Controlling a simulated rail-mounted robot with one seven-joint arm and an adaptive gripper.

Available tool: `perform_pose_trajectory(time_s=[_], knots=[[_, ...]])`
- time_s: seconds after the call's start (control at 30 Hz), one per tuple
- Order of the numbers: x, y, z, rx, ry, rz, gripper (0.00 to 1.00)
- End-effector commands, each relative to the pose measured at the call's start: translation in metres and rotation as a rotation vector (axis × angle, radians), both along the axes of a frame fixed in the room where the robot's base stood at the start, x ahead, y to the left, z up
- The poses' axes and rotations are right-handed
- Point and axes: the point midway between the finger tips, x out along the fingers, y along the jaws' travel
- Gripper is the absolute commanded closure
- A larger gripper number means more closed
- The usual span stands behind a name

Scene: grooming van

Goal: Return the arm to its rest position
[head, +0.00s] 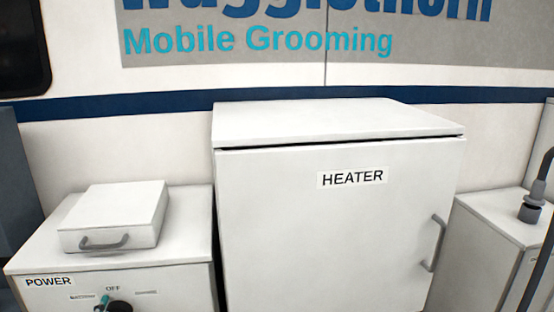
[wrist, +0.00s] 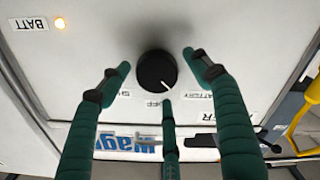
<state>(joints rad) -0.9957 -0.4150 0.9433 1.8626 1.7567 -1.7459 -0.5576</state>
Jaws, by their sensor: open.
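My gripper (wrist: 158,75) has three green fingers with dark joints. They are spread open around the black knob (wrist: 155,70) in the wrist view, with visible gaps and nothing held. I cannot tell how far the tips are from the panel. The knob's white mark points down and to the right in this view, near the partly hidden label below it. In the head view the knob (head: 120,307) is cut by the bottom edge on the POWER box (head: 180,272). A small teal shape beside it looks like one of my fingertips. The rest of my arm is out of view.
A white HEATER cabinet (head: 330,230) with a grey handle stands right of the POWER box. A grey-handled lid box (head: 115,210) sits on the POWER box. Another white box (head: 500,220) with a hose fitting is at right.

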Motion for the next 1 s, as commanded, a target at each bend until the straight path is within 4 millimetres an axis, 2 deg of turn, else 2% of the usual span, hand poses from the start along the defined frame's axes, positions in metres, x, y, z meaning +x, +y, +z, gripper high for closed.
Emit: perform_pose_trajectory(time_s=[0.17, 0.27, 0.77, 0.8, 1.0], knots=[[-0.008, -0.001, 0.0, -0.012, -0.002, 0.002, 0.37], [-0.021, -0.002, 0.0, -0.021, -0.005, 0.005, 0.37], [-0.123, -0.023, 0.001, -0.019, -0.008, 0.009, 0.37], [-0.106, -0.024, 0.001, -0.016, -0.006, -0.006, 0.37], [-0.063, -0.015, 0.0, -0.016, -0.005, -0.004, 0.37]])
